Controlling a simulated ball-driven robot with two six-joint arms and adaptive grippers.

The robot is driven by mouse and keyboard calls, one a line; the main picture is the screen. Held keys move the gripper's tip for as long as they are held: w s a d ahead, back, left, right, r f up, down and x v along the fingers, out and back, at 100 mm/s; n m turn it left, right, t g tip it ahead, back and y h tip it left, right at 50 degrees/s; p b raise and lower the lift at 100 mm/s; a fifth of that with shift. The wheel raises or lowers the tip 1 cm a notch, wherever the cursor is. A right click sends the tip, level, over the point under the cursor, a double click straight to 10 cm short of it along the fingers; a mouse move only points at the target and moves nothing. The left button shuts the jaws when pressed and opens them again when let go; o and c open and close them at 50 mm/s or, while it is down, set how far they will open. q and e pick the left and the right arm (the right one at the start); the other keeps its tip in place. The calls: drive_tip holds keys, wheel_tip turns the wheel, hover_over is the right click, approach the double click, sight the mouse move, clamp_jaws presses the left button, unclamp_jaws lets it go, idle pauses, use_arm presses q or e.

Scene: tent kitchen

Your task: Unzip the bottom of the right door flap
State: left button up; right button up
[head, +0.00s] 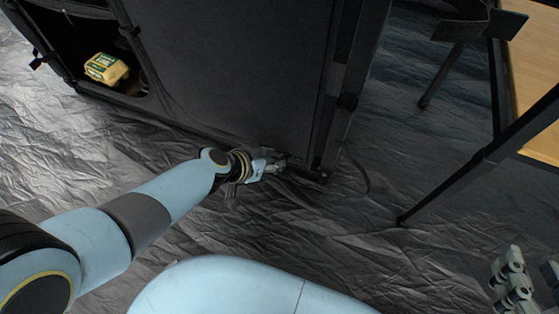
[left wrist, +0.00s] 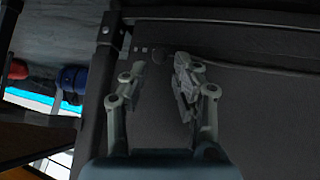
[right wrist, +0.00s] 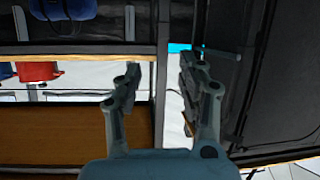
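The black door flap (head: 235,65) of the dark cabinet fills the upper middle of the head view, its bottom edge close to the floor. My left gripper (head: 279,164) is at the bottom edge of the flap, near its lower right corner. In the left wrist view my left gripper (left wrist: 160,80) has its fingers apart, facing dark fabric and a frame bar, with nothing seen between the tips. My right gripper (head: 510,280) is at the lower right of the head view, away from the flap. In the right wrist view it (right wrist: 158,75) is open and empty. I cannot make out a zipper pull.
An open compartment at the upper left holds a yellow-and-green package (head: 106,68). A table with a wooden top (head: 537,60) and dark legs stands at the right. Crinkled dark ground sheet (head: 330,255) lies clear between cabinet and table.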

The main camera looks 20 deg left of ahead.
sight(285, 157)
use_arm(q)
drive_tip(key=shift+b+x, duration=0.7)
drive_tip(key=shift+x, duration=0.95)
use_arm(e)
drive_tip(key=w+a+r+n+t+y, duration=0.1)
drive_tip(key=w+r+t, duration=0.4)
drive_tip(key=r, duration=0.5)
drive_tip(key=shift+w+r, duration=0.15)
drive_tip(key=shift+w, duration=0.4)
use_arm(q)
clamp_jaws()
